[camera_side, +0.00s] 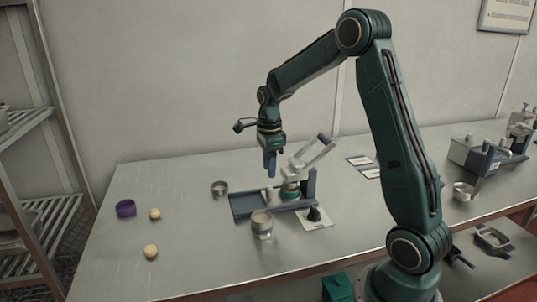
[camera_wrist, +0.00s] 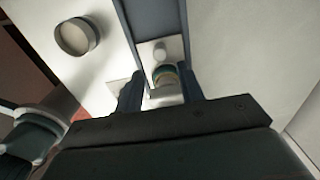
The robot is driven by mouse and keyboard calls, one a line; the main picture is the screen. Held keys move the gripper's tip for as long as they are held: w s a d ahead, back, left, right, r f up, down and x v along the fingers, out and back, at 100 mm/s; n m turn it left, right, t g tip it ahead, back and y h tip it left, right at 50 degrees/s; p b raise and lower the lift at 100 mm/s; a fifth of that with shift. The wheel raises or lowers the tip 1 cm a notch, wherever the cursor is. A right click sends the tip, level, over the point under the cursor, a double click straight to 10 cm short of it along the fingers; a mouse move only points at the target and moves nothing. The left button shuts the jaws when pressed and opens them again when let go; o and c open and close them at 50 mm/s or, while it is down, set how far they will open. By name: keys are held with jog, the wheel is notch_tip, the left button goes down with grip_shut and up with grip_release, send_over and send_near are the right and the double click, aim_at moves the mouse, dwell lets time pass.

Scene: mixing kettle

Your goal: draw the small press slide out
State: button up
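The small press (camera_side: 291,181) stands on the table with its pale lever raised to the upper right and a green ring low on its body. Its blue-grey track (camera_side: 246,206) runs out to the left. In the wrist view, a pale slide plate (camera_wrist: 148,51) with a round knob (camera_wrist: 161,54) lies in the track (camera_wrist: 155,17), close to the press's ringed part. My gripper (camera_side: 270,171) points down above the track, left of the press body. In the wrist view, its two blue fingers (camera_wrist: 160,88) stand apart with the pale press parts visible beyond the gap. I see no contact.
A metal cup (camera_side: 262,226) stands close in front of the track; a dark tamper (camera_side: 314,214) sits on a pale mat to its right. A metal ring (camera_side: 219,188), purple ring (camera_side: 126,208) and two pale balls (camera_side: 151,252) lie left.

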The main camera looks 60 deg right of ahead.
aim_at(269, 187)
jog(key=shift+f, duration=0.15)
jog(key=shift+f, duration=3.9)
jog(key=shift+f, duration=0.15)
jog(key=c, duration=0.7)
